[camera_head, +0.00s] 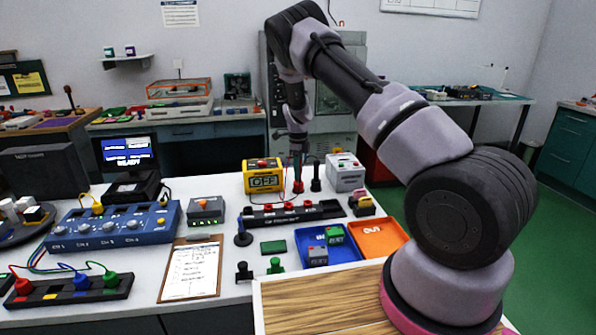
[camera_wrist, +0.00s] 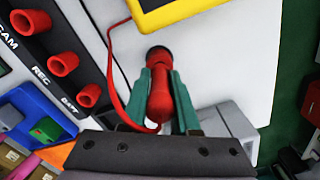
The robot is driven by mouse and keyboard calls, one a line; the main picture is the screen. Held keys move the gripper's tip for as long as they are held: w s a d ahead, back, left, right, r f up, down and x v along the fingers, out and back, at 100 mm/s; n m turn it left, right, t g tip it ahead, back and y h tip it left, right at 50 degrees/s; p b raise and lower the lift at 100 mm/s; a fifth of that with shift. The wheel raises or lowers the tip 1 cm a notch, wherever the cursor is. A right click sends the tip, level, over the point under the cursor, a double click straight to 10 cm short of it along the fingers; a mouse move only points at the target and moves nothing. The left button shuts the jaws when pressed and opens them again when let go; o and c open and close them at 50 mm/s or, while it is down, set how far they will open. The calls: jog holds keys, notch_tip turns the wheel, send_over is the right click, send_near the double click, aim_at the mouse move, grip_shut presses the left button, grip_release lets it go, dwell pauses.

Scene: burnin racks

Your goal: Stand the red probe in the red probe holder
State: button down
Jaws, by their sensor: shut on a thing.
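My gripper (camera_head: 298,158) points down beside the yellow meter (camera_head: 264,176). In the wrist view its two green fingers (camera_wrist: 160,95) are shut on the red probe (camera_wrist: 161,88), one on each side. The probe's far end meets a dark round piece (camera_wrist: 158,52) over the white table. I cannot tell whether this is the holder or part of the probe. In the head view a small red piece (camera_head: 298,186) shows low under the gripper, likely the probe or its holder. I cannot tell whether the probe is seated. A red lead (camera_wrist: 117,80) runs from the meter's side.
A black upright piece (camera_head: 316,181) stands just right of my gripper. A grey box (camera_head: 345,174) is further right. A black strip with red sockets (camera_head: 293,213) lies in front. Blue (camera_head: 345,252) and orange (camera_head: 383,241) trays are nearer.

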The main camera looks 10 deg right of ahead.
jog(key=shift+f, duration=0.55)
jog(key=c, duration=0.6)
grip_release()
jog(key=shift+r, duration=0.1)
notch_tip(320, 180, up, 11)
jog(key=shift+f, duration=0.2)
